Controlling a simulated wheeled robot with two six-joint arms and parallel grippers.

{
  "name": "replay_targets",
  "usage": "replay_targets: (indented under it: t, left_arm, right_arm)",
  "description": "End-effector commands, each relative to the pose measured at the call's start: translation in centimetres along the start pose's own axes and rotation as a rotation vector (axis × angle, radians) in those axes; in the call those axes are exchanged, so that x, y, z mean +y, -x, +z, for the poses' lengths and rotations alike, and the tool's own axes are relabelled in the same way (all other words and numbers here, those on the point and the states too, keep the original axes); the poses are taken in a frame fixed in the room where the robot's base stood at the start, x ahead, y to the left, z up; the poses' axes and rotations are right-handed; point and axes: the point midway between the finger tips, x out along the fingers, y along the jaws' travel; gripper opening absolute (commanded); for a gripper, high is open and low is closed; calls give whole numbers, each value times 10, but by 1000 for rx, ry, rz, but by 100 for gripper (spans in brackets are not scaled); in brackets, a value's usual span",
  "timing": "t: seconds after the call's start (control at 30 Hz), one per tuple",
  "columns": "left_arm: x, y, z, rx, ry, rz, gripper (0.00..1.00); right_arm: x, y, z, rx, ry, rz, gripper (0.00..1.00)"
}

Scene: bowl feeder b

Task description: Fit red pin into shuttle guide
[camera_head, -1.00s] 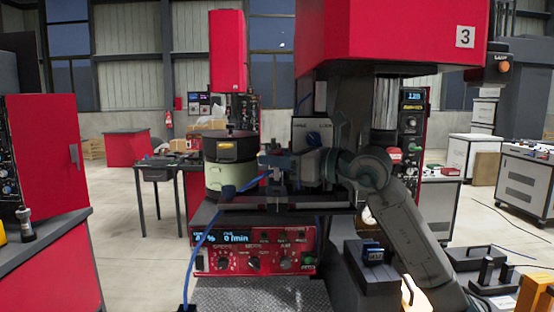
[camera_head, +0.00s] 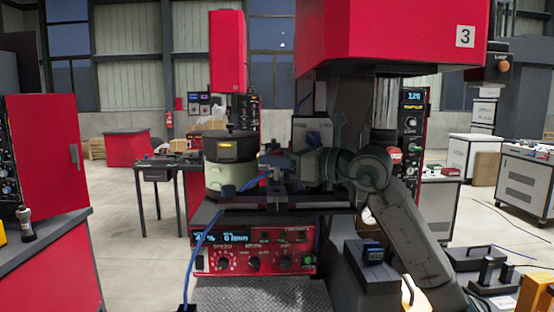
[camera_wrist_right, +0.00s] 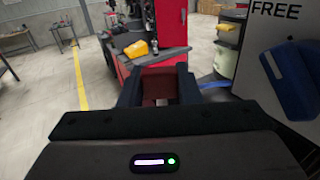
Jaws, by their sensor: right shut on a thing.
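My right gripper (camera_head: 272,167) reaches in from the right in the head view, at the height of the feeder bowl. In the right wrist view its two fingers (camera_wrist_right: 159,90) are shut on a dark red piece (camera_wrist_right: 158,88), which I take to be the red pin. The pin cannot be made out in the head view. A dark horizontal rail (camera_head: 250,203) runs below the gripper, above the control box. I cannot tell which part is the shuttle guide; the arm and fittings cover much of that area. My left gripper is not in view.
The green and black feeder bowl (camera_head: 231,165) stands just left of the gripper. The red control box (camera_head: 255,260) is below, and a blue cable (camera_head: 200,240) hangs in front.

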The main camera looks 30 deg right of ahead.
Motion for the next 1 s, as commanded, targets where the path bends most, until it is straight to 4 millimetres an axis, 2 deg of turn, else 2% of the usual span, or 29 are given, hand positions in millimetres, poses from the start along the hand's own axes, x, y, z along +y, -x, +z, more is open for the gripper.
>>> replay_targets:
  t: [0.6,1.0]
  left_arm:
    - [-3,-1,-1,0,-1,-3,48]
    - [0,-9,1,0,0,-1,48]
  right_arm:
    - [0,0,0,0,0,0,8]
    - [0,0,-10,0,0,0,8]
